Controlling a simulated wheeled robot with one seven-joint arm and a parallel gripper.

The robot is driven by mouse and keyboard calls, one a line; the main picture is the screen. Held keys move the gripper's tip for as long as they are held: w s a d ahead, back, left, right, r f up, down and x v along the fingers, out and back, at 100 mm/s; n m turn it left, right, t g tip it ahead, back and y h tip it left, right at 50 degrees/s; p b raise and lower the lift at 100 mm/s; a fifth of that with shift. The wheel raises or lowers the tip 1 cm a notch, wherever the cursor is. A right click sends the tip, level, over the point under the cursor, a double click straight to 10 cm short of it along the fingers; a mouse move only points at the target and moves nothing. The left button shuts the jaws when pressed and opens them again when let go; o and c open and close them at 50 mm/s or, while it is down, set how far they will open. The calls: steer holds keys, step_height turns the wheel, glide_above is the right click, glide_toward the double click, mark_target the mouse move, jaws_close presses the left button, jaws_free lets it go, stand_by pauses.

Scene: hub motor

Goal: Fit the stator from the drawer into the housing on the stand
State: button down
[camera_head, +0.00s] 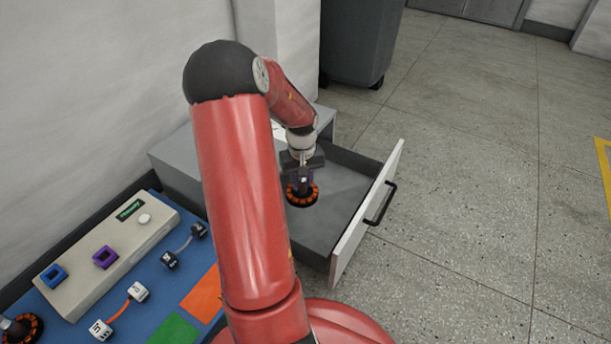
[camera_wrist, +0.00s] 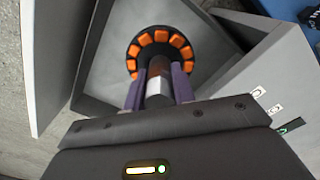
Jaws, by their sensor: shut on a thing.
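The stator (camera_head: 302,194), a dark disc ringed with orange coils, is inside the open drawer (camera_head: 366,213) in the head view. My gripper (camera_head: 303,178) is above it with purple fingers shut on its central shaft. In the wrist view the stator (camera_wrist: 134,52) lies beyond the fingertips, and my gripper (camera_wrist: 158,82) has one finger on each side of the grey shaft. I cannot tell whether the stator touches the drawer floor. I cannot make out the housing or the stand. A similar dark round part with orange segments (camera_head: 36,325) is cut off at the bottom left.
The drawer has a white front and black handle (camera_head: 380,204). On the blue mat (camera_head: 188,286) are a beige panel (camera_head: 75,284) with blue and purple sockets, cabled plugs (camera_head: 138,291), and orange and green patches. A dark bin (camera_head: 362,40) stands behind. The floor at right is clear.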

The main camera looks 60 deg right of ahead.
steer(key=w+a+n+p, duration=0.35)
steer(key=w+a, duration=0.25)
steer(key=a, duration=1.7)
steer(key=w+a+n+p, duration=0.2)
steer(key=w+a+n, duration=0.3)
steer(key=a, duration=1.8)
steer(key=w+a+n+p, duration=0.3)
steer(key=w+a, duration=0.4)
steer(key=a, duration=1.7)
steer(key=shift+w+d+f+b, duration=0.1)
steer(key=shift+d+f+b, duration=0.1)
steer(key=shift+f+b, duration=0.8)
steer(key=shift+d+f+b, duration=0.15)
steer(key=shift+f+b, duration=0.6)
steer(key=shift+f, duration=0.3)
steer(key=shift+f+b, duration=0.7)
steer(key=shift+f, duration=0.25)
